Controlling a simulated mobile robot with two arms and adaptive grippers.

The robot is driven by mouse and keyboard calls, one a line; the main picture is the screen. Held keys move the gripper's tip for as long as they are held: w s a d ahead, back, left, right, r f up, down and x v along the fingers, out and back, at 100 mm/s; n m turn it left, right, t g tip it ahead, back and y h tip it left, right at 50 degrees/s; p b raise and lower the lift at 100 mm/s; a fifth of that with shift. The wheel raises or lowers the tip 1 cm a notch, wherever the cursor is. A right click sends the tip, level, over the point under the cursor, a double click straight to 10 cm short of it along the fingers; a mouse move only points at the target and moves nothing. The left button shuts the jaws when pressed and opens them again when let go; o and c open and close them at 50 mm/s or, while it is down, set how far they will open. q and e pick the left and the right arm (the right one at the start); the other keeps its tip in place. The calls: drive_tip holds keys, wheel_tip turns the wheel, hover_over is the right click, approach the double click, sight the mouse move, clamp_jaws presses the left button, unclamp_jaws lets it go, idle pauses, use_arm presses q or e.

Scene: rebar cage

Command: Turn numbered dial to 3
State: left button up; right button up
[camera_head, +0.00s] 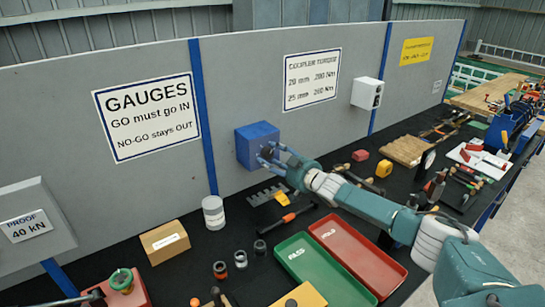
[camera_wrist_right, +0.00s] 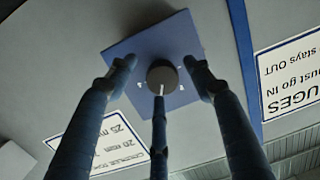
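A blue square box (camera_head: 251,142) is mounted on the grey wall panel. In the right wrist view, the blue box (camera_wrist_right: 160,38) carries a round dark grey dial (camera_wrist_right: 162,76) with a pale pointer line directed toward the bottom of the picture. No numbers on it can be read. My right gripper (camera_head: 266,156) is in front of the box, its arm reaching in from the right. In the right wrist view, the right gripper (camera_wrist_right: 160,80) has its fingers spread around the dial, with visible gaps on both sides. Contact by the lower finger cannot be judged. My left gripper is not in view.
Below lies a black bench top with a green tray (camera_head: 318,270), a red tray (camera_head: 358,257), a white cylinder (camera_head: 213,212) and a cardboard box (camera_head: 165,242). A white wall box (camera_head: 367,93) hangs to the right of the blue box.

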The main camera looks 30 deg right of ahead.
drive_tip(key=shift+r, duration=0.15)
drive_tip(key=v, duration=1.2)
idle(0.6)
